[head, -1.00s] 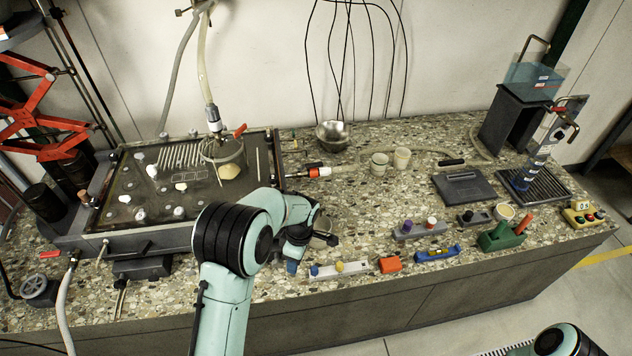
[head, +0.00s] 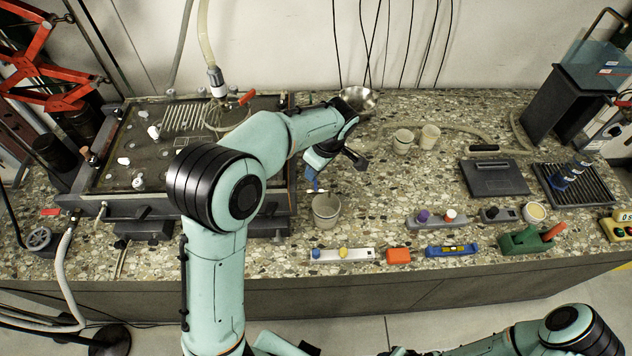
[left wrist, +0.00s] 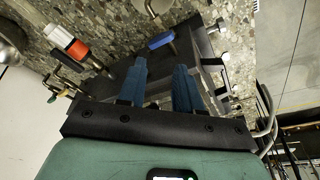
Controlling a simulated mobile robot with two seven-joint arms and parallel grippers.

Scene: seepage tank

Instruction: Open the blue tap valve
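The blue tap valve shows in the left wrist view as a blue handle (left wrist: 160,40) at the tank's side, just beyond my fingertips and apart from them. My left gripper (left wrist: 161,68) has two blue fingers with a gap between them and nothing held. In the head view my left gripper (head: 313,182) points down beside the tank's right side, and my arm covers much of that side. I cannot pick out the blue handle there. My right arm shows at the lower right, but its gripper is not seen.
The tank (head: 105,185) stands at the left. An orange-and-white fitting (left wrist: 68,42) is beside the blue handle in the wrist view. A beige cup (head: 326,209) stands close to my left gripper. A metal bowl (head: 358,101) and two cups (head: 403,141) are behind.

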